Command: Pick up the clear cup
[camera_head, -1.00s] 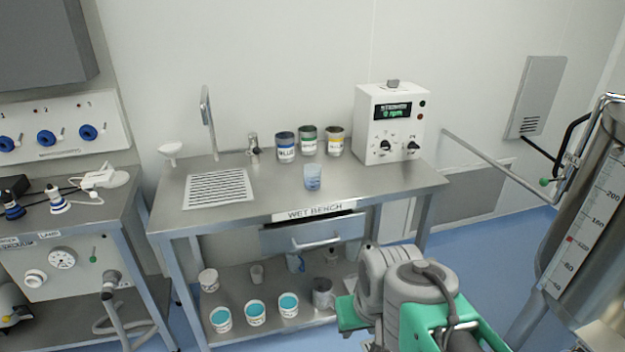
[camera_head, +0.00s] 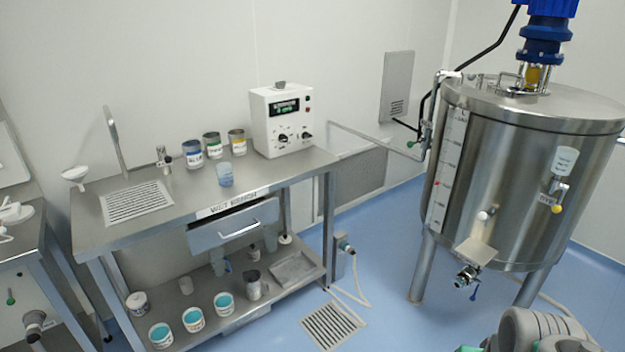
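A translucent, bluish cup (camera_head: 225,174) stands upright on the steel wet bench (camera_head: 290,172), near its front edge and above the bench label. It looks like the clear cup. Another clear-looking cup (camera_head: 565,160) shows against the front of the steel tank, above a small valve; how it is held there is hard to tell. My gripper is out of view. Only a grey and green part of my arm shows at the bottom right, well apart from both cups.
Three labelled cans (camera_head: 213,146) and a white control box (camera_head: 282,120) stand behind the bluish cup. A drain grate (camera_head: 137,203) lies to its left. Several tubs sit on the lower shelf (camera_head: 240,314). The large tank (camera_head: 500,190) stands right, with open blue floor between.

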